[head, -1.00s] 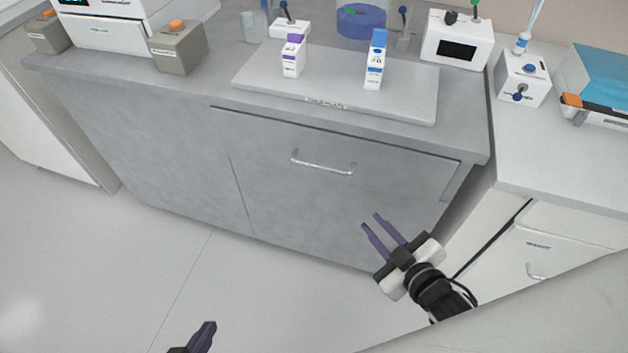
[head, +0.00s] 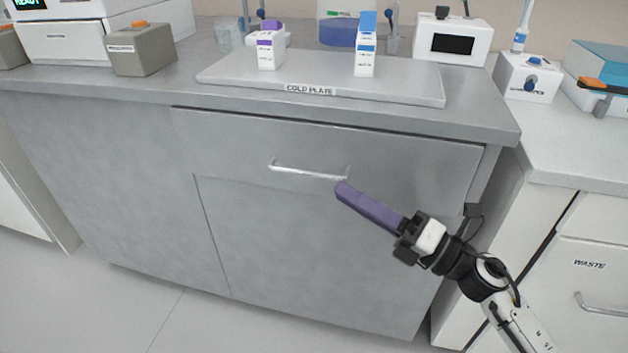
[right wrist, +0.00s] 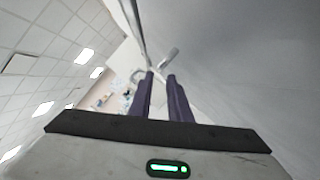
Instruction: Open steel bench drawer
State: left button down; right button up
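The steel bench drawer (head: 235,148) has a wide grey front under the benchtop and looks shut. Its silver bar handle (head: 305,173) runs across the middle of the front. My right gripper (head: 342,187) has its purple fingertips close to the right end of the handle; in the head view one finger hides the other. In the right wrist view the two fingers (right wrist: 160,75) are apart with an empty gap, and a grey bar that looks like the handle (right wrist: 169,57) lies just beyond the tips. Contact cannot be told. My left gripper is out of view.
The benchtop (head: 430,118) overhangs the drawer and carries a cold plate (head: 225,75) with two small boxes. A grey block (head: 143,52) stands at the left. A white waste cabinet (head: 590,245) is at the right. Floor in front is clear.

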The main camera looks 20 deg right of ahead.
aim_at(314, 175)
jog(key=x, duration=0.8)
jog(key=shift+w+r, duration=0.1)
grip_shut()
